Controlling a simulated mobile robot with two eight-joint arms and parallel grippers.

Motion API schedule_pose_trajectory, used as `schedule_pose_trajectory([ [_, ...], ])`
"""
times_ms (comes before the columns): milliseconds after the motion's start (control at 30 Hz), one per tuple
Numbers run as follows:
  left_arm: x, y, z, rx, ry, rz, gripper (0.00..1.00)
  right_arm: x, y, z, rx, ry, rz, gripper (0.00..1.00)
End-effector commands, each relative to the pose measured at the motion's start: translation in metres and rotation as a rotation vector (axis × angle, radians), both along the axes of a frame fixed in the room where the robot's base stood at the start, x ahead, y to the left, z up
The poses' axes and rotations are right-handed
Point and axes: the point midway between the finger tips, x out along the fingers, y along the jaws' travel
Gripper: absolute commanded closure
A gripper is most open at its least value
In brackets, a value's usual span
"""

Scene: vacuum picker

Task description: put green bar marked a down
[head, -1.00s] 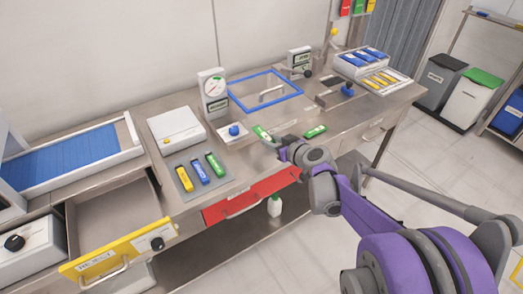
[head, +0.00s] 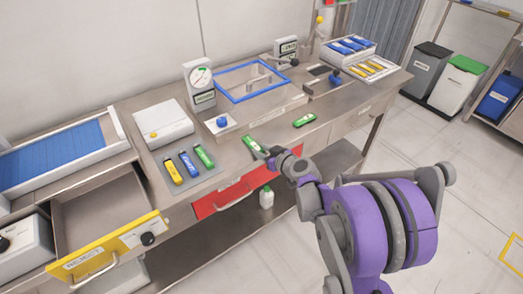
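A green bar (head: 252,145) with a pale label is at the fingertips of my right gripper (head: 266,151), near the bench's front edge above the red drawer. The gripper appears shut on its near end; the fingers are small and partly hidden. I cannot tell whether the bar touches the bench. A second green bar (head: 304,120) lies apart on the bench to the right. A third green bar (head: 204,156) lies on a grey mat beside a blue bar (head: 189,164) and a yellow bar (head: 173,172). The letters are too small to read. My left gripper is out of view.
A red drawer front (head: 231,195) is below the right gripper. A yellow-fronted drawer (head: 108,251) stands open at left. A blue-knobbed box (head: 221,124), a gauge (head: 200,84) and a blue frame (head: 222,88) stand behind. Bare steel lies between the bars.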

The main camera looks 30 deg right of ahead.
Motion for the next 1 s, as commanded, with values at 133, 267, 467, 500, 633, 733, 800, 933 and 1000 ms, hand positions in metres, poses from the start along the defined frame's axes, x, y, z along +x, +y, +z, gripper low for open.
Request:
schedule_pose_trajectory([
  [133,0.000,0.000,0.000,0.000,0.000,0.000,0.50,0.000,0.000,0.000,-0.001,0.001,0.000,0.34],
  [267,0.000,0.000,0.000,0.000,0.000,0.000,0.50,0.000,0.000,0.000,-0.001,0.000,0.000,0.31],
  [467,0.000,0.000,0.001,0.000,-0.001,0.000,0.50,0.000,0.000,0.002,-0.001,0.000,0.000,0.31],
  [500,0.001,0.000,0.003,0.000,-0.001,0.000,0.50,0.000,0.000,0.004,-0.001,0.000,0.000,0.31],
  [633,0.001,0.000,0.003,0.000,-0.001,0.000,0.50,-0.016,-0.002,0.010,-0.001,0.001,-0.002,0.31],
  [733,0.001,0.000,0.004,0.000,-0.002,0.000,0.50,-0.035,-0.004,0.017,-0.002,0.001,-0.004,0.31],
  [800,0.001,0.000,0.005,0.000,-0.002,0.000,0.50,-0.050,-0.005,0.024,0.000,0.000,-0.003,0.31],
  [933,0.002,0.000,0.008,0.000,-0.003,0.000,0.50,-0.076,-0.007,0.034,-0.001,0.001,-0.004,0.31],
  [1000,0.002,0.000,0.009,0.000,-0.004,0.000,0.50,-0.087,-0.007,0.039,-0.001,0.000,-0.003,0.31],
])
